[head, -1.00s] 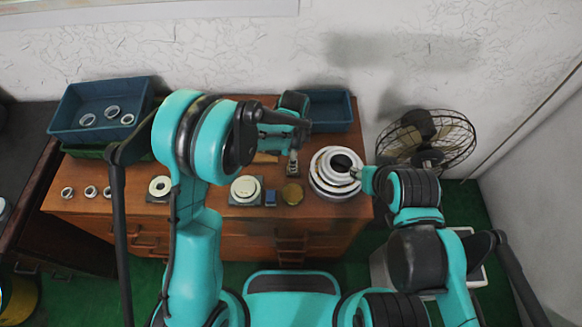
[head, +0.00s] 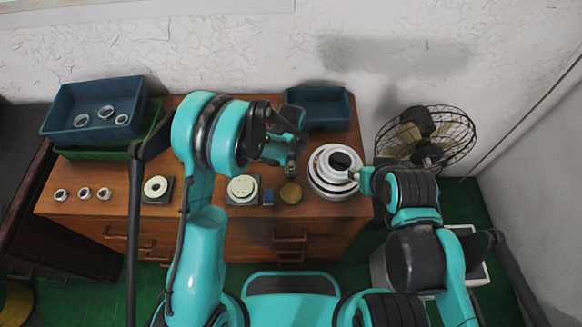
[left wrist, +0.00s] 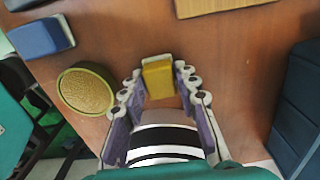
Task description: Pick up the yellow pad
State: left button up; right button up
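The yellow pad (left wrist: 158,80) is a small block on the brown wooden top, between the fingertips of my left gripper (left wrist: 159,72) in the left wrist view. The fingers stand on either side of it with what look like narrow gaps, so the gripper looks open around it. In the head view my left gripper (head: 291,168) is low over the cabinet top, and I cannot make out the pad there. My right gripper (head: 358,177) is at the right side of the stacked white rings (head: 333,188); its fingers are too small to read.
A round brass disc (left wrist: 86,90) and a blue block (left wrist: 40,38) lie left of the pad. A tan board (left wrist: 220,5) lies beyond it. A blue bin (head: 318,108) stands at the back.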

pick_arm(q)
jog(key=shift+r, duration=0.5)
jog(key=r, duration=0.1)
jog(key=r+p, duration=0.1)
jog(key=s+r, duration=0.1)
jog(key=r, duration=0.1)
jog(key=shift+d+p, duration=0.35)
jog(key=shift+d, duration=0.05)
jog(key=s+d+r+p, duration=0.1)
jog(key=s+d+r, duration=0.5)
jog(key=s, duration=0.2)
jog(key=shift+s+d+p, duration=0.15)
jog(key=shift+p, duration=0.25)
jog(key=o, duration=0.6)
jog(key=c, duration=0.5)
